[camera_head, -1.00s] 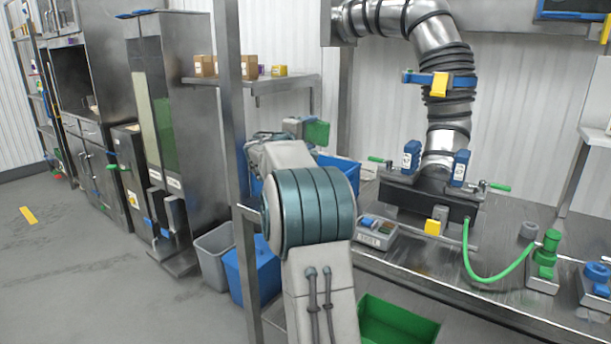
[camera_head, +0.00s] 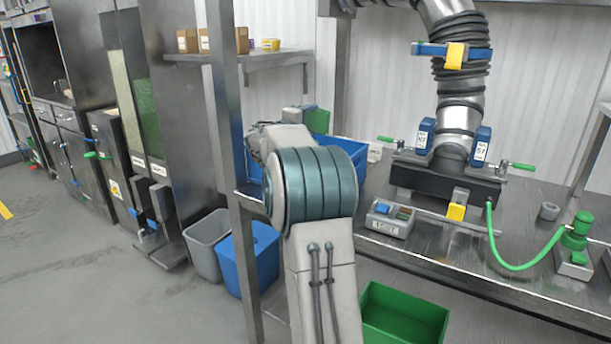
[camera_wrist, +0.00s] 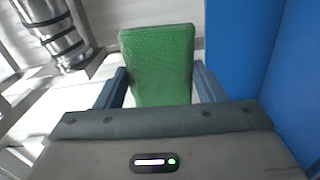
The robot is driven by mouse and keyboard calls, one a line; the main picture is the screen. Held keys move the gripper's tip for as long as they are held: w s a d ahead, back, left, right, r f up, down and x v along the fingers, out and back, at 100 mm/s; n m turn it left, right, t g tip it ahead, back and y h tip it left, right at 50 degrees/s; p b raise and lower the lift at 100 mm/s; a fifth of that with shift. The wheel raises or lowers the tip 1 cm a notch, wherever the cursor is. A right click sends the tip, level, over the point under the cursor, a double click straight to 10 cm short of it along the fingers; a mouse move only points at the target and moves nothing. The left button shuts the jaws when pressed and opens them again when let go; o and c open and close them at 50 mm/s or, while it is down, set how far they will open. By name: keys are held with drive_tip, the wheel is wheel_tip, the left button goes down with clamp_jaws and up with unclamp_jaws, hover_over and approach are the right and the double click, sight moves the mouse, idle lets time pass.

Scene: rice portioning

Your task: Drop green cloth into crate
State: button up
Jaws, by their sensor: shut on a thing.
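The green cloth (camera_wrist: 158,66) is a flat, textured green piece held between the fingers of my gripper (camera_wrist: 160,92) in the wrist view. In the head view the cloth (camera_head: 318,121) shows at the end of my gripper (camera_head: 300,116), partly hidden by my arm. A blue crate (camera_head: 340,148) stands on the bench just behind my arm and below the cloth; my arm covers much of it. Blue walls, apparently of this crate (camera_wrist: 285,60), fill the right of the wrist view. I cannot tell whether the cloth is over the crate's opening.
A green bin (camera_head: 405,317) is below the bench's front edge. A metal post (camera_head: 226,130) stands close left of my arm. A grey bin (camera_head: 208,247) and a blue bin (camera_head: 250,258) stand on the floor. A control box (camera_head: 390,218) sits on the bench.

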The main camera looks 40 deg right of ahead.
drive_tip(key=shift+f, duration=0.45)
drive_tip(key=shift+a, duration=0.1)
drive_tip(key=o, duration=0.9)
drive_tip(key=shift+o, duration=0.2)
drive_tip(key=shift+r, duration=0.1)
drive_tip(key=s+d+r, duration=0.5)
drive_tip(key=s+r, duration=0.5)
drive_tip(key=r, duration=0.1)
drive_tip(key=shift+d+p, duration=0.3)
drive_tip(key=shift+p, duration=0.15)
drive_tip(key=shift+s+a, duration=0.1)
drive_tip(key=shift+a, duration=0.05)
